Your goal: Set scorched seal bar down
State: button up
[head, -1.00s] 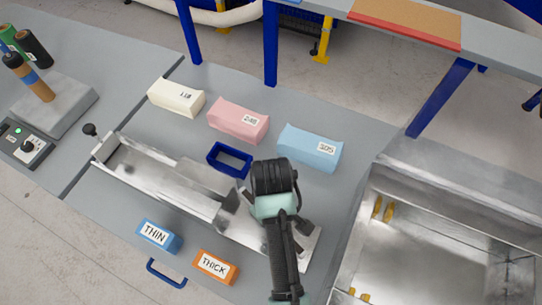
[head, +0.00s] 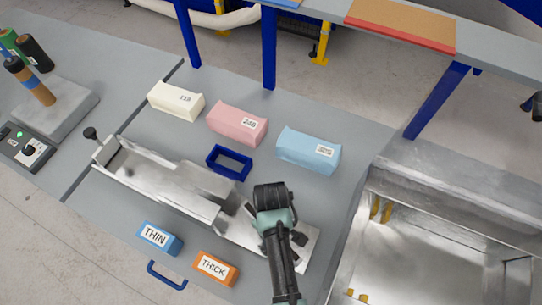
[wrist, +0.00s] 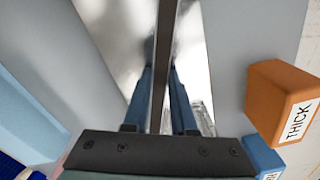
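A long thin metal bar (wrist: 168,35) with a dark brownish face runs up the middle of the wrist view. I take it for the scorched seal bar. My gripper's blue fingers (wrist: 161,75) lie on either side of it and appear shut on it. The bar is over a shiny metal bed (wrist: 110,20), also seen in the head view (head: 135,172). Whether the bar touches the bed cannot be told. In the head view my arm hides the fingertips and most of the grip, over the right part of the bed.
An orange THICK block (head: 214,267) and a blue THIN block (head: 158,238) stand in front of the bed. White (head: 175,101), pink (head: 236,124) and light blue (head: 307,150) blocks and a dark blue frame (head: 215,173) are behind. A metal bin (head: 450,197) is at right.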

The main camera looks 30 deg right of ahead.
jog(key=o, duration=0.4)
